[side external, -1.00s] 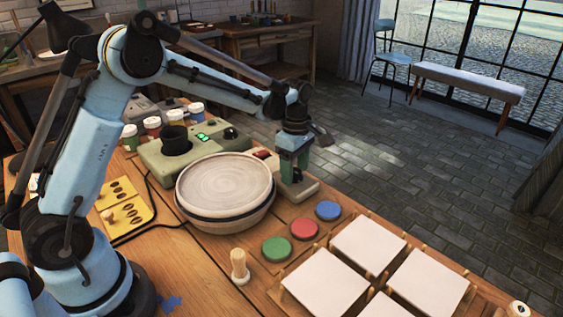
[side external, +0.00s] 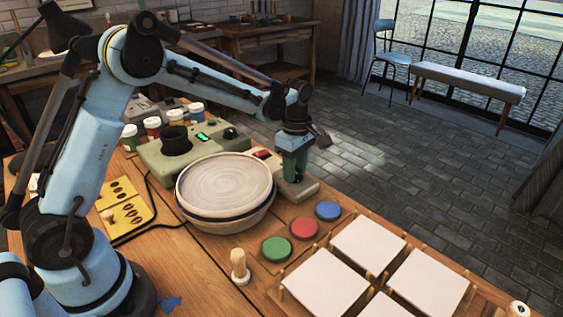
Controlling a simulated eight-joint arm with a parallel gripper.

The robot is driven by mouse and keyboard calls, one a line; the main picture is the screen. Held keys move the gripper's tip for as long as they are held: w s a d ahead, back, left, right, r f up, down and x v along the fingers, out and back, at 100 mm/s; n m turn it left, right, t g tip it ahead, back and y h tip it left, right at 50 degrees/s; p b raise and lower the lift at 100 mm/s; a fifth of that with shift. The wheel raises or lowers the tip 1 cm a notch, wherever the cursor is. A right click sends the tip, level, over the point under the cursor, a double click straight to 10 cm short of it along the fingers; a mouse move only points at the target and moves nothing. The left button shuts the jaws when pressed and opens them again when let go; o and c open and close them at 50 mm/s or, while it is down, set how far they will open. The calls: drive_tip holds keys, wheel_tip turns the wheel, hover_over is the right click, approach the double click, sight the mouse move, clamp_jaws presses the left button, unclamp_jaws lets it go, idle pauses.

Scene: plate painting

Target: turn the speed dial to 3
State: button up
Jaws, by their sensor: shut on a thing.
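My gripper (side external: 294,176) points straight down over the pale control box (side external: 306,190) to the right of the round wheel. Its fingers are shut on the speed dial at the top of this box. The dial is hidden between and behind the fingers, so its setting cannot be read. The wheel (side external: 224,182) has a pale round plate surface on top and stands just left of my gripper.
Green, red (side external: 304,228) and blue discs lie in front, beside several white tiles (side external: 368,246) on a rack. Paint jars stand behind.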

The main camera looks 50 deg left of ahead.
drive_tip(key=m, duration=0.5)
drive_tip(key=shift+m, duration=0.4)
drive_tip(key=m, duration=1.1)
drive_tip(key=shift+s+a+m, duration=0.1)
drive_tip(key=shift+m, duration=0.3)
drive_tip(key=m, duration=0.5)
drive_tip(key=shift+m, duration=0.3)
drive_tip(key=o, duration=1)
drive_tip(key=shift+o, duration=0.2)
drive_tip(key=shift+r, duration=0.1)
wheel_tip(320, 180, up, 12)
